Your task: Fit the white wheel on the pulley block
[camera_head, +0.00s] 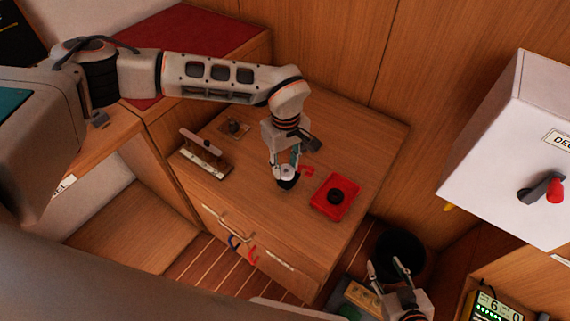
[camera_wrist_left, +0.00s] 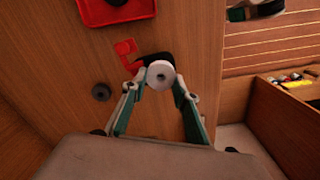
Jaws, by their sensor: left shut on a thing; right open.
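The white wheel (camera_wrist_left: 160,74) is held between the fingertips of my left gripper (camera_wrist_left: 158,88), with its dark centre hole facing the wrist camera. In the head view the wheel (camera_head: 288,171) shows at the tip of my left gripper (camera_head: 284,166), over the cabinet top. A black piece (camera_wrist_left: 150,58), probably the pulley block, lies partly hidden behind the wheel; a small red piece (camera_wrist_left: 125,50) is beside it. I cannot tell whether wheel and black piece touch. My right gripper (camera_head: 389,268) is open and empty at the lower right, in front of a black bin.
A red tray (camera_head: 323,207) with a black round part (camera_head: 336,196) sits right of my left gripper. A rack with pale pegs (camera_head: 205,158) and a small plate with a dark knob (camera_head: 234,127) are at left. The black bin (camera_head: 400,252) stands beyond the cabinet's right edge.

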